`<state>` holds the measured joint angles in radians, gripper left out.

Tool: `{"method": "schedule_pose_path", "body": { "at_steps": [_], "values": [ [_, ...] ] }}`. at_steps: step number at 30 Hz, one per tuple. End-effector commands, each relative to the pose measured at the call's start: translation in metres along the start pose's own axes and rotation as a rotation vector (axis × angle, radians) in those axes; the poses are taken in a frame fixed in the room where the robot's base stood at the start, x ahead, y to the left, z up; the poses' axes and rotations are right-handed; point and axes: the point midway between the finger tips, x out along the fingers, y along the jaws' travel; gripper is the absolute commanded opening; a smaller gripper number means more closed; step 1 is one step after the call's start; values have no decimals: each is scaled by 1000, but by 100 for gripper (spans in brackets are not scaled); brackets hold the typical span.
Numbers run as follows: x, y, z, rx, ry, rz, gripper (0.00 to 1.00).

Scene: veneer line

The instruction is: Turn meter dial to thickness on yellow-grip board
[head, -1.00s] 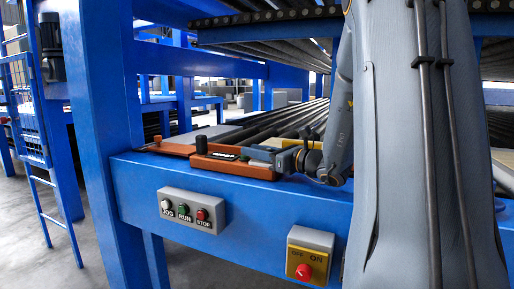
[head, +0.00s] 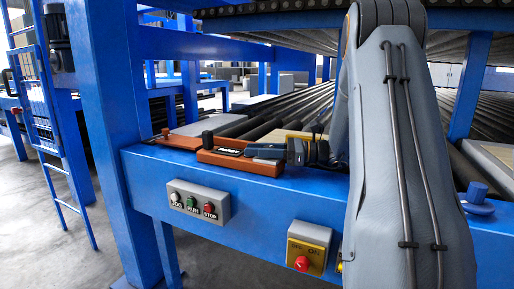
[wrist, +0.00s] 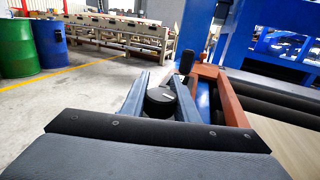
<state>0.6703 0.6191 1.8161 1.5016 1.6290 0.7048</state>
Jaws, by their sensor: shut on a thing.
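A black round dial (wrist: 160,98) with a white pointer line sits between the two blue-grey fingers of my gripper (wrist: 161,92) in the wrist view. The fingers are shut on its sides. In the head view my gripper (head: 266,151) reaches left over an orange-brown unit (head: 240,163) with a dark label panel (head: 228,151). I cannot make out the dial there, nor read its scale. A black knob (head: 207,138) stands on the unit's left part. No yellow grip can be told on any board.
The beam front carries a button box (head: 198,203) and a yellow switch plate (head: 308,249). Green and blue drums (wrist: 50,45) stand far off.

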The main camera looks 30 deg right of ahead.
Motion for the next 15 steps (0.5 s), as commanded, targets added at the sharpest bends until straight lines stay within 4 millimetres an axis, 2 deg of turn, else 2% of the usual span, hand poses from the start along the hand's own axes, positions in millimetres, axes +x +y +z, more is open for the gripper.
{"method": "schedule_pose_path", "body": {
  "at_steps": [11,12,15],
  "values": [
    [0,0,0,-1,-1,5,5],
    [0,0,0,-1,-1,5,31],
    [0,0,0,-1,0,5,46]
  ]
}}
